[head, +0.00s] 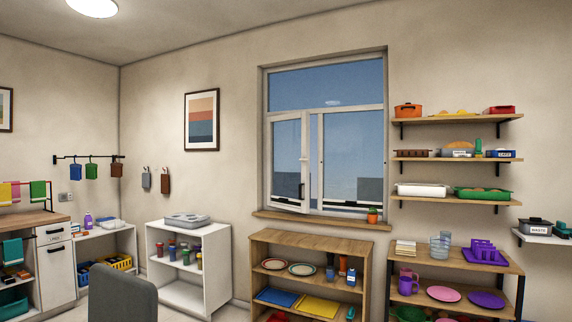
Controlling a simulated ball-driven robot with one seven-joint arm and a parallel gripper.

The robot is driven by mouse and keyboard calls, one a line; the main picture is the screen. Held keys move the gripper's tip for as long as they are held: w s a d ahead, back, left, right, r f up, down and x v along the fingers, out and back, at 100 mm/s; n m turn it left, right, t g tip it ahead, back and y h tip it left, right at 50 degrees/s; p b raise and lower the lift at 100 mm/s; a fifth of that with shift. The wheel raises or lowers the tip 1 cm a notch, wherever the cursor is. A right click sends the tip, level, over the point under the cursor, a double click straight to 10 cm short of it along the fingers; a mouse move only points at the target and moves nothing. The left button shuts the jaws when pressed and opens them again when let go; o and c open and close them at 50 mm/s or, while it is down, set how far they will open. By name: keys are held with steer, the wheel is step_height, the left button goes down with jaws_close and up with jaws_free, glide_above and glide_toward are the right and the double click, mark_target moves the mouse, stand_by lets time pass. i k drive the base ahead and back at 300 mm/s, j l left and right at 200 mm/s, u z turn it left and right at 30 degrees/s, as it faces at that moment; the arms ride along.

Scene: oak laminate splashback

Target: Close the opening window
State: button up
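The window (313,160) is set in the far wall, right of the middle, with a white frame and a fixed pane across its top. Its left sash (287,206) stands ajar, its right edge swung out from the frame into the room. A dark handle (302,190) shows low on that sash's right side. The right pane (340,150) appears to sit flush in the frame. My gripper is not in view.
A low wooden shelf unit (312,242) stands beneath the window. A grey chair back (122,292) is in the left foreground. Wall shelves (455,120) hang at right.

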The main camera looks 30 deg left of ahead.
mark_target(304, 187)
steer(key=i+j+u, duration=0.35)
steer(key=i+j, duration=0.35)
steer(key=i, duration=0.7)
steer(key=i+j+u, duration=0.1)
steer(key=i, duration=0.8)
steer(key=i+j+u, duration=0.15)
steer(key=i+u, duration=0.25)
steer(key=i, duration=0.45)
steer(key=i+l+u, duration=0.1)
steer(key=i+u, duration=0.25)
steer(key=i, duration=0.45)
steer(key=i+j+z, duration=0.3)
steer(key=i, duration=0.4)
steer(key=i+j+z, duration=0.35)
steer(key=i+j, duration=0.25)
steer(key=j, duration=0.1)
